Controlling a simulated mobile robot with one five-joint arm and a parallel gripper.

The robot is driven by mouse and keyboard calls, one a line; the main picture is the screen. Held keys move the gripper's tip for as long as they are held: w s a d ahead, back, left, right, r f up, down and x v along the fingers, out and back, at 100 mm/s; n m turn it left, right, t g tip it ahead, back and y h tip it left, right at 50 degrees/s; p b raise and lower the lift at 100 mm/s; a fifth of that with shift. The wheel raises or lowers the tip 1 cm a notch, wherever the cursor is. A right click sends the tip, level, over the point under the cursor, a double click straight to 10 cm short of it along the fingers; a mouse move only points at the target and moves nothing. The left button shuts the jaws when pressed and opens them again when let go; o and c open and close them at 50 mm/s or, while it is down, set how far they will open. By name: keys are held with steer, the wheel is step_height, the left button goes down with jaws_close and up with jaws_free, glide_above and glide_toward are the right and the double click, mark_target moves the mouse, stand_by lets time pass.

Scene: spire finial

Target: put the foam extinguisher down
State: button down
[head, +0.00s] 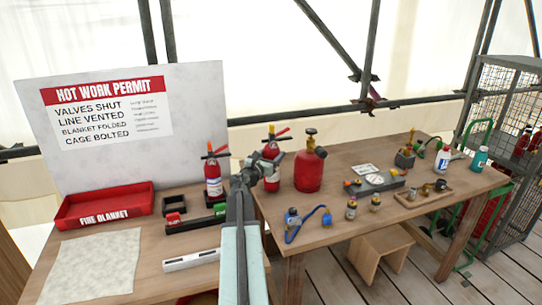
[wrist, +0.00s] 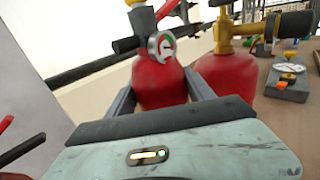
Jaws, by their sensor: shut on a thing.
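My gripper (head: 257,172) is shut on a red extinguisher, taken as the foam extinguisher (head: 271,152). It is upright, with a black and red handle on top. In the wrist view the same extinguisher (wrist: 160,82) sits between the two fingers, with its round gauge facing me. A second red extinguisher (head: 213,178) with a white label stands to the left, at a black holder (head: 214,200) on the left table.
A red gas cylinder (head: 310,172) with a brass valve stands close right of the held extinguisher. The right table (head: 330,228) holds a blue hose (head: 305,228), small valves and a gauge plate (head: 376,180). A red fire blanket tray (head: 104,206) and a permit board (head: 120,120) are left.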

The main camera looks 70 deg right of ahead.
steer(key=shift+w+f, duration=0.15)
steer(key=shift+f, duration=0.3)
steer(key=shift+w+a+r, duration=0.1)
steer(key=shift+w+r, duration=0.05)
steer(key=shift+w, duration=0.05)
steer(key=shift+f, duration=0.2)
steer(key=shift+c, duration=1.9)
jaws_free()
steer(key=shift+s, duration=0.15)
steer(key=shift+r, duration=0.15)
steer(key=shift+a, duration=0.3)
steer(key=w+a, duration=0.1)
steer(key=a, duration=1)
steer(key=shift+a, duration=0.25)
